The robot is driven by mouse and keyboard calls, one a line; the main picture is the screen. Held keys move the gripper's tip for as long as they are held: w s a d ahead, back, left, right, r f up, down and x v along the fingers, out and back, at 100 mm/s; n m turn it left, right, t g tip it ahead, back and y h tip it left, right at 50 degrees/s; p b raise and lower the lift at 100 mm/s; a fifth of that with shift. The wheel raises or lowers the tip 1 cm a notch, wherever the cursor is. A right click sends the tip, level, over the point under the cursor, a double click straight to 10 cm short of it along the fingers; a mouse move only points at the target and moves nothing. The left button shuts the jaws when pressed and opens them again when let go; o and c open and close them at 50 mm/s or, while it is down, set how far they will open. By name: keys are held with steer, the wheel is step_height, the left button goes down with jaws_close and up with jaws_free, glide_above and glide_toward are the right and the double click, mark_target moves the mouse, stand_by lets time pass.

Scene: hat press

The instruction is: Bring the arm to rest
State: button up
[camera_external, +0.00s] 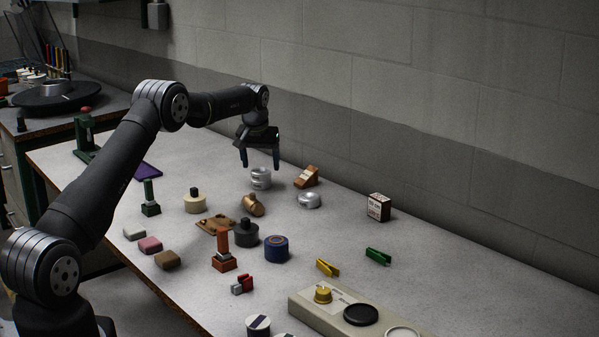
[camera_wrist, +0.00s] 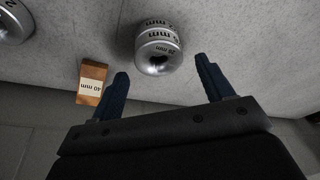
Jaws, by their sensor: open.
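My gripper (camera_external: 260,159) is open and empty, pointing down above the far part of the table in the external view. In the wrist view its two dark blue fingers (camera_wrist: 163,82) are spread wide. A silver stacked metal cylinder (camera_external: 260,178) stands on the table just below the fingers; it also shows in the wrist view (camera_wrist: 158,48), beyond and between the fingertips, with dark markings on it. The fingers do not appear to hold it. My arm is stretched out over the table.
A wooden wedge block (camera_external: 307,176) with a label and a low silver disc (camera_external: 308,200) lie right of the cylinder. A brown bulb-shaped piece (camera_external: 253,205) lies in front. A grey control box (camera_external: 338,311) sits at the near edge. The wall runs close behind.

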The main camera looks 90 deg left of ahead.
step_height(320, 180, up, 2)
steer(key=shift+r, duration=0.1)
steer(key=w+d+r, duration=0.7)
steer(key=w+d, duration=0.1)
steer(key=d, duration=0.2)
steer(key=w+d+f, duration=0.2)
steer(key=w+d, duration=0.6)
steer(key=d, duration=0.4)
steer(key=w+d+f, duration=0.1)
steer(key=w+d, duration=0.7)
steer(key=d, duration=0.5)
steer(key=a+f, duration=0.1)
steer(key=a, duration=0.1)
steer(key=s+a+f, duration=0.1)
steer(key=a+f, duration=0.1)
steer(key=a, duration=0.1)
steer(key=s+a+f, duration=0.1)
steer(key=a+f, duration=0.1)
steer(key=a, duration=0.1)
